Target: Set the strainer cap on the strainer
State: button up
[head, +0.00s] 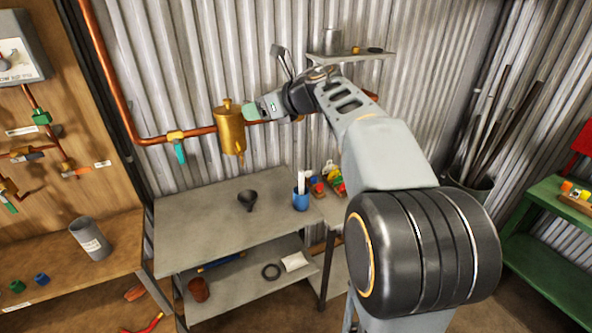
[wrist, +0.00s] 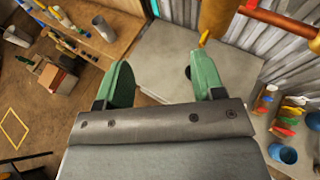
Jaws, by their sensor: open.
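The strainer (head: 231,133) is an upright brass cylinder on the copper pipe along the corrugated wall. A brass top with a small knob, which looks like the strainer cap (head: 228,104), sits on its upper end. I cannot tell how closely it is seated. My gripper (head: 250,112) is just right of the strainer's upper part, its green fingers pointing towards it. In the wrist view my gripper (wrist: 165,77) is open, with nothing between the fingers. The strainer's brass body (wrist: 215,18) shows beyond the right finger, cut by the top edge. The cap is not visible there.
Below stands a grey bench (head: 195,222) with a black funnel (head: 247,199) and a blue cup (head: 300,200). A valve with a teal handle (head: 179,151) is on the pipe left of the strainer. A small wall shelf (head: 375,56) is behind my arm. The bench's left part is clear.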

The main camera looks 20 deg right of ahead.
jog(key=w+d+f+m+t+h, duration=0.2)
jog(key=w+d+f+m+h, duration=0.2)
jog(key=d+f+m+h, duration=0.4)
jog(key=s+d+f+m+g+h+b, duration=0.2)
jog(key=f+m+h, duration=0.2)
jog(key=f+m, duration=0.25)
jog(key=s+d+f+m+g+h+b, duration=0.1)
jog(key=s+d+f+m+h, duration=0.15)
jog(key=f+m, duration=0.45)
jog(key=s+f+m+g, duration=0.4)
jog(key=s+m, duration=0.5)
jog(key=m, duration=0.2)
jog(key=s+a+f+m+g+y, duration=0.1)
jog(key=s+a+m+g+y, duration=0.1)
jog(key=s+a+m+y, duration=0.4)
jog(key=shift+s+a+m, duration=2.25)
jog(key=shift+s+a, duration=1.75)
jog(key=shift+a, duration=0.7)
jog(key=shift+f+y, duration=0.1)
jog(key=shift+y, duration=0.15)
jog(key=shift+c, duration=0.2)
